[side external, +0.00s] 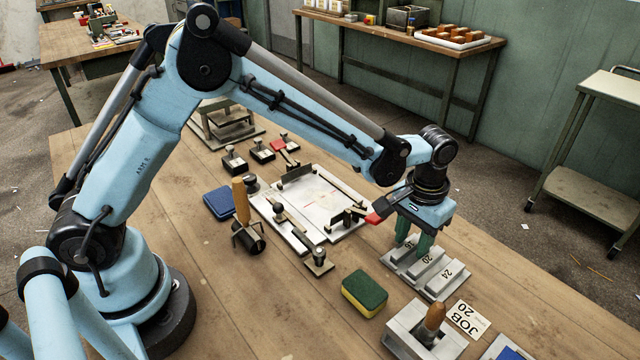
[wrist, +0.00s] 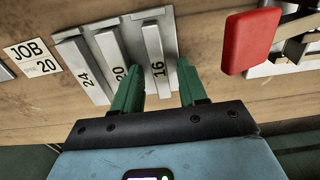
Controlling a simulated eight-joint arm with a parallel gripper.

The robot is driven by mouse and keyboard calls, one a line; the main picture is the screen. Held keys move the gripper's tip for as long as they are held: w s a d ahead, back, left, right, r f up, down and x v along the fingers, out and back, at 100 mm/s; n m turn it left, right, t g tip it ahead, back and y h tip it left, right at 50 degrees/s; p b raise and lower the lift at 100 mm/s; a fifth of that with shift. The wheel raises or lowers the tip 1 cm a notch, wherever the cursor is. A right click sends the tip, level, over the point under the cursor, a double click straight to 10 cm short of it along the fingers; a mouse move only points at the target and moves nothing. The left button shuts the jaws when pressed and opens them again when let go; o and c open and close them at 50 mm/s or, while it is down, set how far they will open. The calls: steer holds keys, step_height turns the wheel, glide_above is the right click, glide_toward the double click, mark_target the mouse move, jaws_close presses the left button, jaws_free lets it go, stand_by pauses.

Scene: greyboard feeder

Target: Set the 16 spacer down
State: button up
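The 16 spacer (wrist: 154,48) is a grey bar lying on a pale spacer plate (wrist: 186,12), beside the 20 spacer (wrist: 110,56) and the 24 spacer (wrist: 84,73). My gripper (wrist: 159,68) has its two green fingers spread on either side of the 16 spacer near its numbered end. A narrow gap shows beside the left finger, so the fingers look open. In the side external view, my gripper (side external: 414,246) is low over the plate (side external: 441,292), and its fingers partly hide the 16 spacer.
The JOB 20 card (side external: 466,318) lies near the plate, and a wooden-handled tool stands in a grey block (side external: 401,325). A green and yellow sponge (side external: 364,293) is to the left. A fixture (side external: 318,205) with a red-handled clamp (wrist: 250,40) sits close to my gripper.

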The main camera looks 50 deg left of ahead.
mark_target(412, 243)
step_height(412, 243, up, 12)
steer(key=f, duration=0.1)
steer(key=s+a+r+t, duration=0.3)
steer(key=s+a+r, duration=0.35)
steer(key=a, duration=0.35)
steer(key=s+a+f+t, duration=0.4)
steer(key=s+a, duration=0.2)
steer(key=s, duration=0.2)
steer(key=shift+s+a, duration=0.3)
